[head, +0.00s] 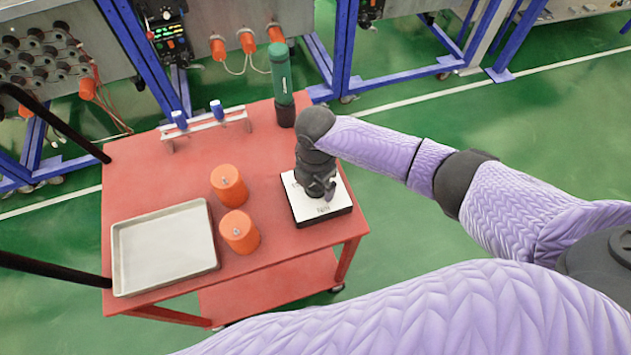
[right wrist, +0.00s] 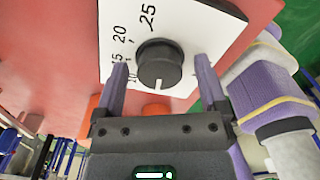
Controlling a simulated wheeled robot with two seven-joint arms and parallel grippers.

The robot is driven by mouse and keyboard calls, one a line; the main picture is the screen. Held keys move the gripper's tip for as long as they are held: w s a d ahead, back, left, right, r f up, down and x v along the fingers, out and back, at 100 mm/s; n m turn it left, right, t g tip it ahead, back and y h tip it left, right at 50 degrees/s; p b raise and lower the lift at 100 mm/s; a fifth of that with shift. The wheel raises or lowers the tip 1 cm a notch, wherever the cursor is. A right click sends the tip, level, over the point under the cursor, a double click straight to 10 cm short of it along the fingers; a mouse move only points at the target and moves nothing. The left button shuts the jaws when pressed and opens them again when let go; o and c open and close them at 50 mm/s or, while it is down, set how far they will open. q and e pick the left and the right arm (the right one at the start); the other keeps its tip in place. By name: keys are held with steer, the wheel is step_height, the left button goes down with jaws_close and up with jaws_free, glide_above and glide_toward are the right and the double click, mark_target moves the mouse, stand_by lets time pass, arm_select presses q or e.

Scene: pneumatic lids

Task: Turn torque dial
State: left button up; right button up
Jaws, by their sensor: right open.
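The torque dial is a round black knob (right wrist: 158,66) on a white plate (right wrist: 118,18) printed with numbers, 25, 20 and lower ones partly hidden. Its white pointer mark faces the bottom of the right wrist view. In the head view the plate tops a dark-edged box (head: 322,211) at the cart's right side; the knob is mostly hidden under my gripper. My right gripper (head: 318,190) is over the box, pointing down. In the wrist view its fingers (right wrist: 160,72) are open, one on each side of the knob, with visible gaps. My left gripper is not in view.
The box stands on a red cart (head: 150,180). Two orange cylinders (head: 229,185) and a metal tray (head: 165,250) lie to its left. A green and black tool (head: 281,80) stands behind, near a rack (head: 205,125) with blue clips. Black rails cross the left side.

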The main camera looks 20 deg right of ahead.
jaws_close()
stand_by(0.4)
